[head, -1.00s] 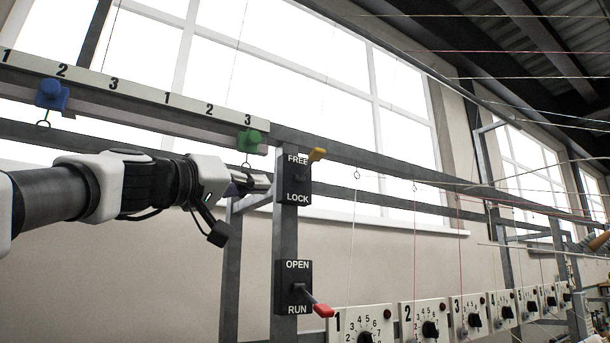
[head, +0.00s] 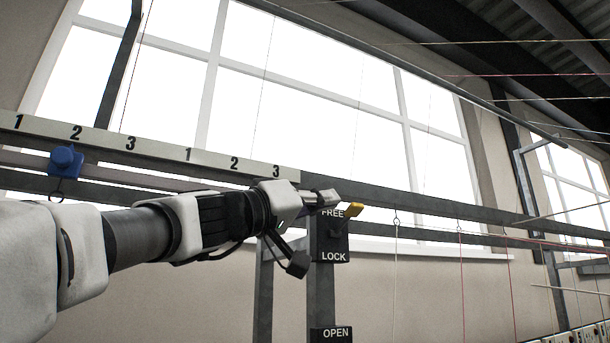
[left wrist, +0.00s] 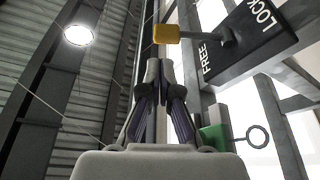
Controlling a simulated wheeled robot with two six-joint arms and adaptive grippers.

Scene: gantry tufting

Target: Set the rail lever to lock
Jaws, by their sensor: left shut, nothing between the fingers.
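The rail lever has a yellow handle (head: 355,209) on a black FREE/LOCK plate (head: 335,245). The handle points up and out at the FREE end. My left gripper (head: 326,197) is shut and empty, just left of and slightly above the handle, covering the plate's top edge. In the left wrist view my shut fingertips (left wrist: 161,70) lie just below the yellow handle (left wrist: 166,34), and a small gap shows between them. The plate (left wrist: 252,42) shows there at upper right. My right gripper is out of view.
An OPEN plate (head: 334,334) sits lower on the same post. A blue slider (head: 66,160) hangs on the numbered rail (head: 150,149). A green slider (left wrist: 213,138) with a ring is close beside my gripper. Thin yarns hang to the right.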

